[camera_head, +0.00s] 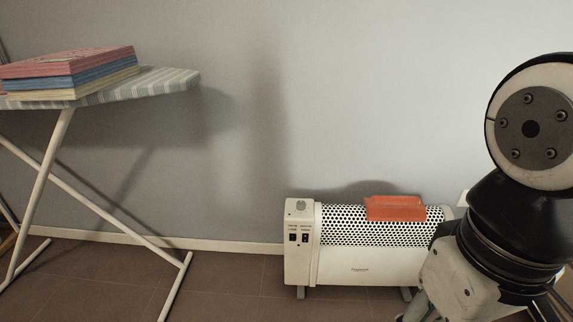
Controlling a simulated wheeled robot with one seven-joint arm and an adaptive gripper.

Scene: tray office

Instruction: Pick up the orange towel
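The orange towel (396,208) lies folded on top of a white heater (352,268), toward the heater's right half. It drapes a little over the front of the perforated grille. My arm fills the right side of the view, in front of the heater's right end. My gripper's fingers do not show clearly; only a part of the arm's lower end is seen at the bottom edge, below and right of the towel. The arm does not cover the towel.
An ironing board (165,82) stands at the left with folded pink, blue and cream cloths (75,72) on it. Its white legs (180,285) reach the brown tiled floor (235,290). The wall is close behind the heater. Floor between the board's legs and the heater is clear.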

